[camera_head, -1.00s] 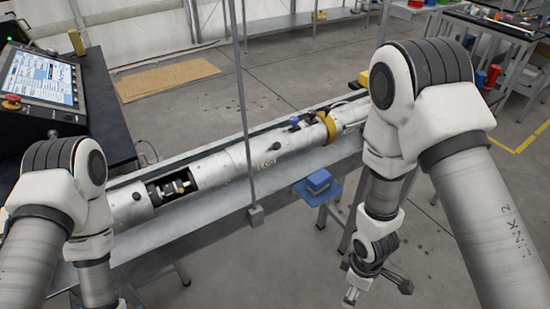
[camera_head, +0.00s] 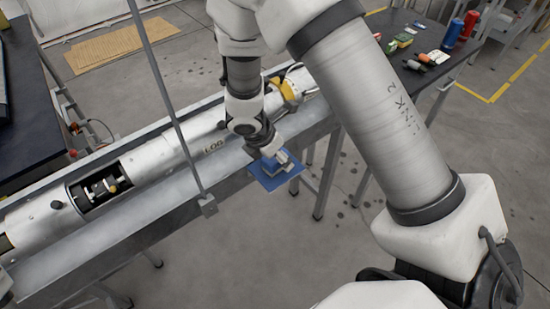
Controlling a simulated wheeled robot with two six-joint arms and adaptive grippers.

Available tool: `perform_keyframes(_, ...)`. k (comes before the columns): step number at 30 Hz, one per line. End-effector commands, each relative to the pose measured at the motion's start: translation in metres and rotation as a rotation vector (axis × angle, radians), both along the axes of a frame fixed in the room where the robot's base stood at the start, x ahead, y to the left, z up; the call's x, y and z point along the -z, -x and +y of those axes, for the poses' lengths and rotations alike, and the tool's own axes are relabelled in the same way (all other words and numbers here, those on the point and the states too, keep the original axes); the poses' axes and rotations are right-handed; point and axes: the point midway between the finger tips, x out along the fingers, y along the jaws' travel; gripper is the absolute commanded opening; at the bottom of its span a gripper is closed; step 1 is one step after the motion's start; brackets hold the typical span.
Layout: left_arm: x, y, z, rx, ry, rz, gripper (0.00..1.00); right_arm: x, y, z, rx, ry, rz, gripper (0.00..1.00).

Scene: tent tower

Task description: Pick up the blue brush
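My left gripper is out of view.
A long metal trough (camera_head: 125,225) holds a silver tube (camera_head: 155,155) with an open cutout and a yellow ring. A thin grey vertical post (camera_head: 165,85) stands before it. A dark table (camera_head: 415,45) with small items is at upper right. Open floor lies in front.

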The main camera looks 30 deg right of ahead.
Motion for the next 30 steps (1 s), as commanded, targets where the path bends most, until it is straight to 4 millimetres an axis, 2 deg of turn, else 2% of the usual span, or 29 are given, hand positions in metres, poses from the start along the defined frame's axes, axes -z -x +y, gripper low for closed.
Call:
perform_keyframes(1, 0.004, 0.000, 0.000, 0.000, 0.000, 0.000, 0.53, 0.006, 0.000, -0.002, 0.000, -0.001, 0.000, 0.73)
perform_keyframes(7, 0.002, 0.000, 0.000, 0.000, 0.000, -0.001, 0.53, 0.005, 0.000, -0.002, 0.001, 0.000, -0.002, 0.73)
perform_keyframes(8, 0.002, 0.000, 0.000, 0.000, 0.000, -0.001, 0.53, 0.005, 0.000, -0.002, 0.001, 0.000, -0.002, 0.66)
perform_keyframes(12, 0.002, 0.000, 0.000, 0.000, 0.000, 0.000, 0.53, 0.005, 0.000, -0.002, 0.002, 0.000, -0.001, 0.16)
perform_keyframes(13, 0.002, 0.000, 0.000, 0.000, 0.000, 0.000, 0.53, 0.005, 0.000, -0.002, 0.002, 0.000, -0.001, 0.08)
perform_keyframes(23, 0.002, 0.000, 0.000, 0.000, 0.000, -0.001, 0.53, 0.005, 0.000, -0.002, 0.002, -0.001, -0.001, 0.08)
perform_keyframes(30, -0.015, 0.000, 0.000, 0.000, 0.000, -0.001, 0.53, -0.010, -0.001, 0.000, 0.002, 0.000, -0.001, 0.08)
